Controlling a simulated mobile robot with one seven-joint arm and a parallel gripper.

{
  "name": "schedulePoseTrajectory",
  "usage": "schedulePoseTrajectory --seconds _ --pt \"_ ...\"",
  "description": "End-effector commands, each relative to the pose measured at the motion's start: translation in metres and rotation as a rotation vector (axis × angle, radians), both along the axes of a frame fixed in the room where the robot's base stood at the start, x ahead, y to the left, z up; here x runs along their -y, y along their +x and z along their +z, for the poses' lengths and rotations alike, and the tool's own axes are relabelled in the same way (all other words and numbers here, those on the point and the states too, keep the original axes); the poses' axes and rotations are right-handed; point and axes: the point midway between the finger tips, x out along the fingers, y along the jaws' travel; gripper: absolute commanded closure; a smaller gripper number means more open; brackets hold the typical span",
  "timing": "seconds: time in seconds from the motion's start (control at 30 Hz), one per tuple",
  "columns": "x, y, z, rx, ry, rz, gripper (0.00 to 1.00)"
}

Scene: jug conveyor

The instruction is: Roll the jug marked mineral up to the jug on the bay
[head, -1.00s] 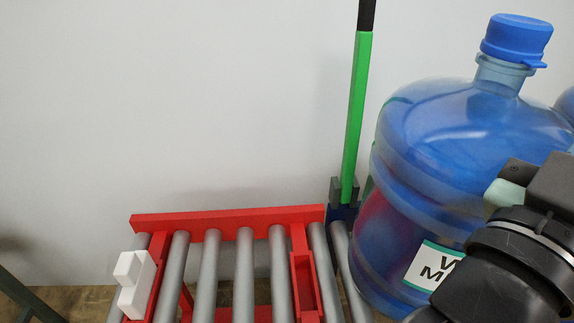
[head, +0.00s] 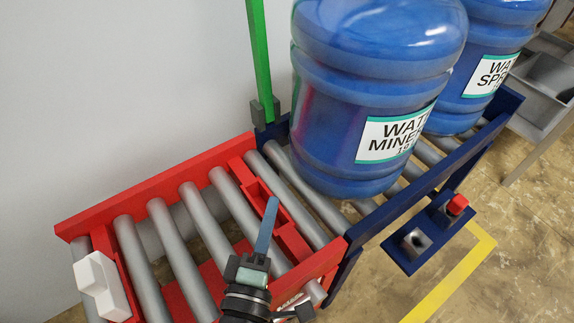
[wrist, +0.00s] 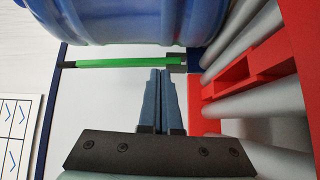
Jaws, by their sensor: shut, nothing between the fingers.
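The jug marked mineral (head: 375,75) is a large blue bottle standing upright on the blue-framed rollers, near where they meet the red frame. Its top is cut off in the head view, and its lower side shows in the wrist view (wrist: 130,18). A second blue jug, marked spring (head: 490,65), stands upright further right on the same rollers. It is partly hidden behind the mineral jug, so I cannot tell whether they touch. My gripper (head: 272,203) is shut and empty over the red-framed rollers, left of the mineral jug and apart from it. Its closed fingers show in the wrist view (wrist: 160,73).
A green upright pole (head: 260,60) stands at the back edge by the wall. The red-framed rollers (head: 170,235) hold no jug; a red crosspiece (head: 280,220) spans them. A control box with a red button (head: 457,205) hangs on the blue frame's front. A white block (head: 100,285) sits at left.

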Motion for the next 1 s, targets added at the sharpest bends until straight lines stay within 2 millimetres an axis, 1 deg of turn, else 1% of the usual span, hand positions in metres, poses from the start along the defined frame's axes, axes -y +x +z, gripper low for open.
schedulePoseTrajectory --seconds 0.03,0.1,0.17,0.27,0.37,0.73,0.77,0.8,0.9,1.0 --pt "-0.003 -0.006 -0.01 -0.021 -0.038 0.008 1.0" --pt "-0.004 -0.009 -0.016 -0.033 -0.068 0.015 1.0" --pt "-0.004 -0.008 -0.017 -0.034 -0.078 0.017 1.0" --pt "-0.003 0.001 -0.016 -0.033 -0.076 0.016 1.0" --pt "0.0 0.017 -0.014 -0.032 -0.075 0.013 1.0" --pt "0.011 0.086 -0.014 -0.031 -0.073 0.014 1.0" --pt "0.012 0.09 -0.015 -0.032 -0.073 0.014 1.0" --pt "0.018 0.094 -0.014 -0.033 -0.073 0.011 1.0" --pt "0.031 0.102 -0.015 -0.033 -0.074 0.012 1.0" --pt "0.038 0.108 -0.015 -0.034 -0.074 0.013 1.0"
